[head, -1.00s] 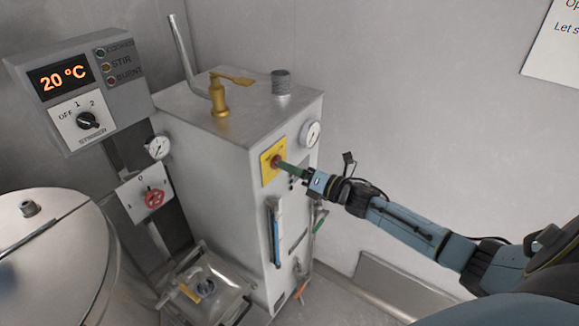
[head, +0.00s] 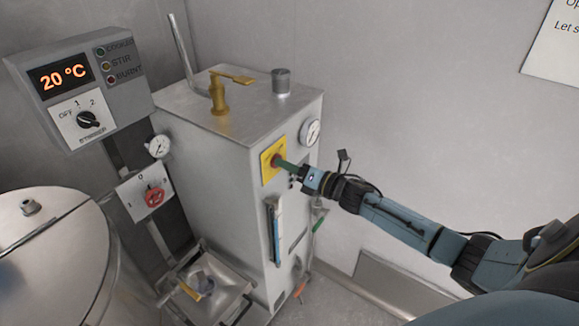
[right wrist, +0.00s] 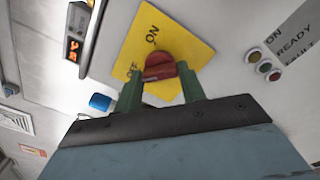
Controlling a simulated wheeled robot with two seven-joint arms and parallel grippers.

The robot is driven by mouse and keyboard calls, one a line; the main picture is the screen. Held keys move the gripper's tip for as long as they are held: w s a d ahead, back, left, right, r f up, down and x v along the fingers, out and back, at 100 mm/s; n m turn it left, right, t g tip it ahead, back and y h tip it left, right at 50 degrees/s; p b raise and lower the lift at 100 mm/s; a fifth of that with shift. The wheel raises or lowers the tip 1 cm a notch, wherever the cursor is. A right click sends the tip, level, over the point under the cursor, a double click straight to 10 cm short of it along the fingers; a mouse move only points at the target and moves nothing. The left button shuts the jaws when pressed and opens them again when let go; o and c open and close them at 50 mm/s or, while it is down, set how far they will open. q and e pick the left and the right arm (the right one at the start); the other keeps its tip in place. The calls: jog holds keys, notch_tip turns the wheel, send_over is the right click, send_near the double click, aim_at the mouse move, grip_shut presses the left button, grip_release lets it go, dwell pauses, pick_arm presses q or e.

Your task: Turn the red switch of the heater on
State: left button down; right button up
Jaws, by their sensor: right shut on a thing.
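The heater (head: 235,150) is a tall grey metal box in the head view. On its right face sits a yellow plate (head: 267,160) with a red switch (head: 276,160). In the right wrist view the red switch (right wrist: 160,66) sits on the yellow plate (right wrist: 195,50), between the "ON" and "OFF" words. My right gripper (head: 283,163) reaches in from the right. Its green fingers (right wrist: 160,88) are shut on the switch, one on each side. The fingers hide part of the plate and its lettering. My left gripper is out of view.
A gauge (head: 310,132) is above my right gripper. Indicator lights (right wrist: 264,66) are beside the plate. A metal kettle (head: 55,240) fills the lower left.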

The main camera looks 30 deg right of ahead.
jog(key=shift+m+p, duration=1.7)
jog(key=shift+m, duration=7.2)
jog(key=o, duration=1)
jog(key=shift+s, duration=0.1)
